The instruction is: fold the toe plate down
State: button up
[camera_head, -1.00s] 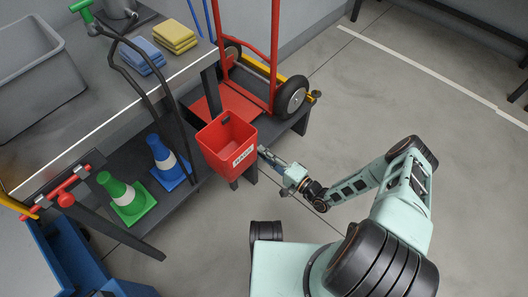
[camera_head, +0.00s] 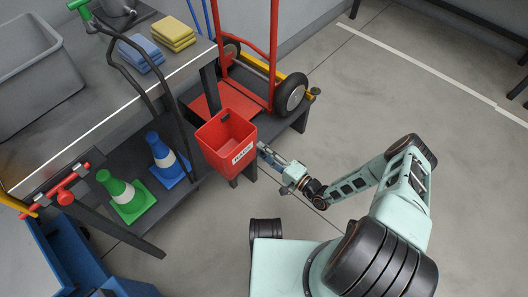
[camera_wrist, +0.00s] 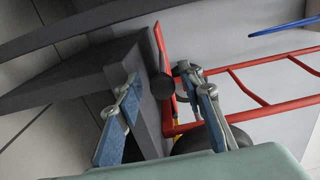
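A red hand truck (camera_head: 273,50) with black wheels stands at the top centre of the head view, its frame upright. A red plate, the toe plate (camera_head: 208,103), is at its foot and looks roughly flat; the red bin hides part of it. In the wrist view the truck's red rails (camera_wrist: 250,88) run to the right, and a thin red edge shows behind a dark round end. My gripper (camera_head: 262,150) is beside the bin's right side, low in front of the truck. In the wrist view its blue-grey fingers (camera_wrist: 158,80) are apart with nothing visibly held.
The red bin (camera_head: 226,145) with a white label is close to my gripper. A dark low shelf (camera_head: 190,196) carries a green cone (camera_head: 122,196) and a blue cone (camera_head: 165,160). A worktop (camera_head: 105,100) with cloths is above. Open floor (camera_head: 370,100) lies to the right.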

notch_tip(320, 180, up, 10)
dwell(0.6)
